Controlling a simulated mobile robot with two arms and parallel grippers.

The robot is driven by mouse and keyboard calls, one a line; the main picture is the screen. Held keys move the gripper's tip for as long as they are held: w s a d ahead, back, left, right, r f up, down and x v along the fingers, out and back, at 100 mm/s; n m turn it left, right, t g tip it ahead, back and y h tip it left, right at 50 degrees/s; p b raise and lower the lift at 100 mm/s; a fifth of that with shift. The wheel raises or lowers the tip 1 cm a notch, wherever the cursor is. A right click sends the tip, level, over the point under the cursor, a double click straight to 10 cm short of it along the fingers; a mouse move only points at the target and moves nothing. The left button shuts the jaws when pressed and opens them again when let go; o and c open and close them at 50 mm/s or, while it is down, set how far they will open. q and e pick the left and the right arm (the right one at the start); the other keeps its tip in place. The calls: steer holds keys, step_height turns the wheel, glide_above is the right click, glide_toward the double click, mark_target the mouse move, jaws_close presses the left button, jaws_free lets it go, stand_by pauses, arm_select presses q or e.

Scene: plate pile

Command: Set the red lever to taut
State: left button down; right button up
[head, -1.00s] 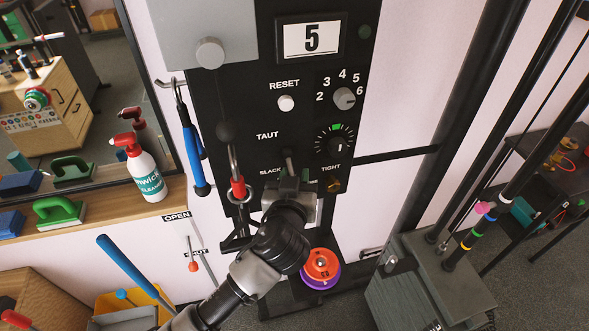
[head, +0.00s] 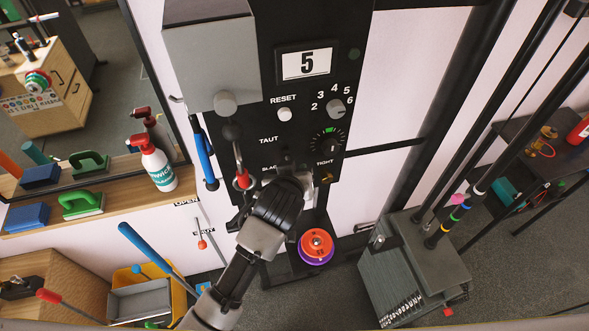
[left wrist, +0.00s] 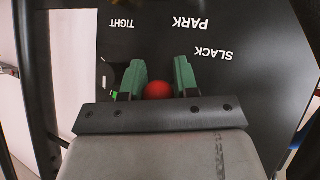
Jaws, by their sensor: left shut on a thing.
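The black panel (head: 243,110) fills the middle of the head view and carries the labels TAUT, SLACK and TIGHT. SLACK is partly covered there by my left arm. My left gripper (head: 288,170) is at the panel just below these labels, its fingers hard to make out. In the left wrist view my left gripper (left wrist: 159,82) has its green fingers on both sides of the round red lever knob (left wrist: 159,91), shut on it. The labels TIGHT, PARK and SLACK appear upside down beyond it. The lever's shaft is hidden. My right gripper is not in view.

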arm_select(q)
steer(key=shift+r, duration=0.15)
steer(key=c, duration=0.8)
jaws_free()
steer(key=shift+b+v, duration=1.4)
steer(key=shift+v, duration=3.9)
steer(key=shift+s, duration=0.1)
